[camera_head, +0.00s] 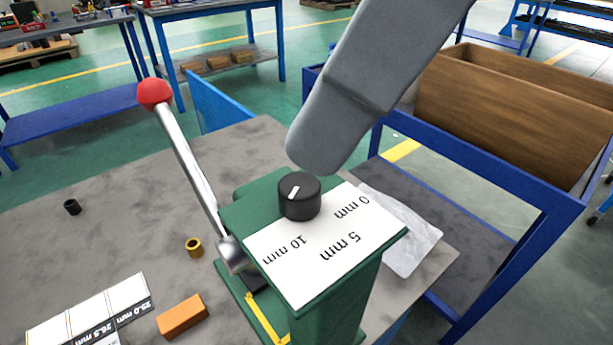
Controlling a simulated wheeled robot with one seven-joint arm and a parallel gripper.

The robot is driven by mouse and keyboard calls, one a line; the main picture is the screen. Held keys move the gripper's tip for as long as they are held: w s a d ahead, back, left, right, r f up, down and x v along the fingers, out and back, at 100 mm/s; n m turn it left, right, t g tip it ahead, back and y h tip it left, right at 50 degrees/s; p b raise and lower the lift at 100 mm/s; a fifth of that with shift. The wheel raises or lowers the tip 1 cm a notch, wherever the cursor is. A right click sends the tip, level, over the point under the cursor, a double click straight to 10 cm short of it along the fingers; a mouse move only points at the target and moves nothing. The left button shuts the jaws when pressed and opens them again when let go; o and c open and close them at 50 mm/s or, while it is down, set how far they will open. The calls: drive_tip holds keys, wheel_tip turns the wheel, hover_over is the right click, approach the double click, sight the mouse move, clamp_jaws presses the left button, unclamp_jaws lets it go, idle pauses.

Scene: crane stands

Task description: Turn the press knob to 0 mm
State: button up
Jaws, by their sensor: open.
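The press knob (299,197) is a black round dial on top of the green press (345,290). A white scale plate (310,270) beside the knob reads 0 mm at right, 5 mm in the middle and 10 mm at left, upside down in this view. My grey arm link (350,95) comes in from the top right, and its rounded end shows just above the knob. No gripper fingers show; they are out of view or hidden.
A lever with a red ball (154,93) rises left of the press. On the grey table (120,220) are a brass ring (194,247), a black ring (72,207), an orange block (182,316) and size-labelled cards (95,312). A wooden box (520,105) stands at right.

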sight(301, 185)
drive_tip(key=shift+t+h, duration=0.5)
drive_tip(key=shift+h, duration=0.2)
drive_tip(key=b+x, duration=0.1)
drive_tip(key=x, duration=0.1)
drive_tip(key=w+b+x, duration=0.1)
drive_tip(key=x, duration=0.2)
drive_tip(key=d+b+x, duration=0.1)
drive_tip(key=x, duration=0.1)
drive_tip(key=shift+w+a+f, duration=0.1)
drive_tip(key=shift+w+f, duration=0.2)
drive_tip(key=shift+f, duration=0.15)
drive_tip(key=shift+c, duration=0.2)
clamp_jaws()
